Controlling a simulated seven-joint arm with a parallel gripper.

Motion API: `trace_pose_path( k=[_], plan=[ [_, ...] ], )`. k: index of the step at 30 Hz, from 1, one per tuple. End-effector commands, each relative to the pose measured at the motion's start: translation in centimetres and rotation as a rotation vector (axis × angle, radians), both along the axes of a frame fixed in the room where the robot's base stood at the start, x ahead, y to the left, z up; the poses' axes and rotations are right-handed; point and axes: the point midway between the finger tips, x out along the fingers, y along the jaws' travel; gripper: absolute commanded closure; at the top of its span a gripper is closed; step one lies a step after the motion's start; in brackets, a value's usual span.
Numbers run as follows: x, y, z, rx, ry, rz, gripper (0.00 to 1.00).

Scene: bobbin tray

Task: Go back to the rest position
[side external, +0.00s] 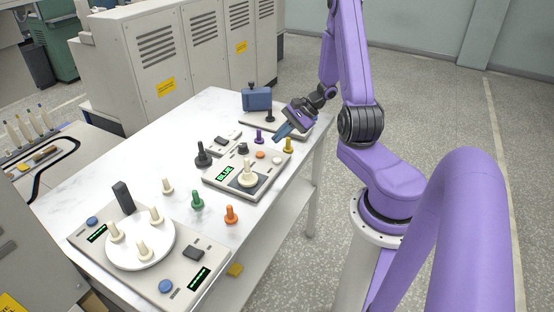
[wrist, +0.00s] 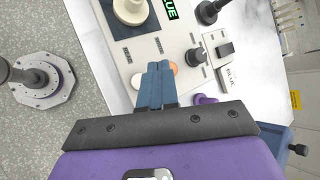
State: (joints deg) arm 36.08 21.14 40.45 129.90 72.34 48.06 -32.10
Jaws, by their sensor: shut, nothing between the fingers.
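My gripper (side external: 281,133) hangs above the back right part of the white table (side external: 140,150), near the back corner of a panel (side external: 216,188) whose display reads BLUE. Its blue fingers are together and empty; they also show in the wrist view (wrist: 160,68), above the panel's orange and white buttons. A cream bobbin (side external: 247,176) stands upright on the panel's dark square. A purple bobbin (side external: 258,137) and a yellow bobbin (side external: 288,145) stand near the gripper. I cannot tell exactly how high the fingertips are.
A black bobbin (side external: 203,156), a cream one (side external: 167,186), a green one (side external: 197,200) and an orange one (side external: 231,214) stand on the table. A round white plate (side external: 138,259) with cream bobbins is at the front. A blue box (side external: 257,98) stands at the back.

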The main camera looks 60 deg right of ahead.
Motion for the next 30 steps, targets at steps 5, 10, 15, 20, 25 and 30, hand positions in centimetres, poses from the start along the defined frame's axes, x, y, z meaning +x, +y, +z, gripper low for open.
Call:
trace_pose_path(
  k=[5, 10, 15, 20, 25, 30],
  plan=[
    [0.0, 0.1, 0.0, -0.001, 0.0, 0.006, 1.0],
    [0.7, 2.3, 1.0, -0.019, -0.003, 0.124, 1.0],
    [1.3, 7.3, 2.9, -0.062, -0.007, 0.381, 1.0],
    [0.7, 12.0, 4.6, -0.111, -0.01, 0.644, 1.0],
    [-1.0, 16.5, 6.2, -0.174, -0.019, 0.915, 1.0],
    [-3.5, 20.2, 7.6, -0.249, -0.035, 1.178, 1.0]
  ],
)
